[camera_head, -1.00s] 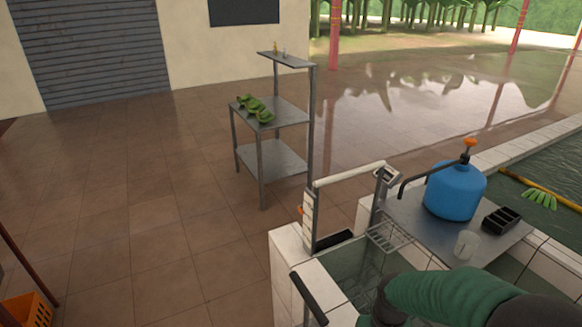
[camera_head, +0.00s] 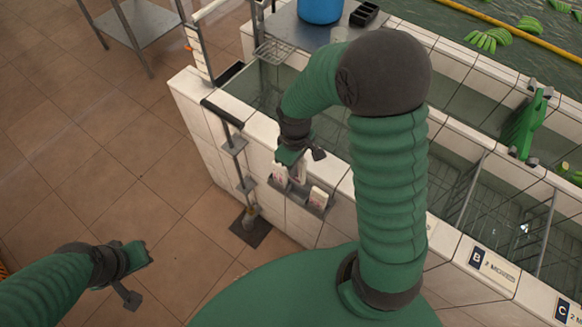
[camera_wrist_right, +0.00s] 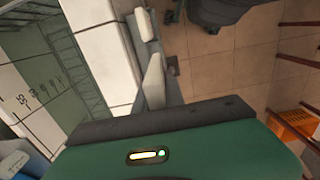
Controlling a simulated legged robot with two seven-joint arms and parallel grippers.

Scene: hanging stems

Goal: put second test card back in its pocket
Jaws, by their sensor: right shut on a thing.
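A grey pocket rack (camera_head: 304,201) is fixed to the outside of the white tiled tank wall. White test cards stand at it: one at the left (camera_head: 280,175), one at the right (camera_head: 318,197). My right gripper (camera_head: 303,155) is over the rack's left and middle part, shut on a white card (camera_head: 300,172), whose top the jaws hide. I cannot tell how far its lower end is inside a pocket. The right wrist view shows two white cards, a farther one (camera_wrist_right: 143,25) and a nearer one (camera_wrist_right: 154,80). My left gripper (camera_head: 136,273) is open and empty above the floor.
The tiled tank (camera_head: 462,195) with water and wire racks lies right of the rack. A dark-handled tool (camera_head: 235,143) hangs on the wall just left of it. A blue container (camera_head: 320,8) stands behind.

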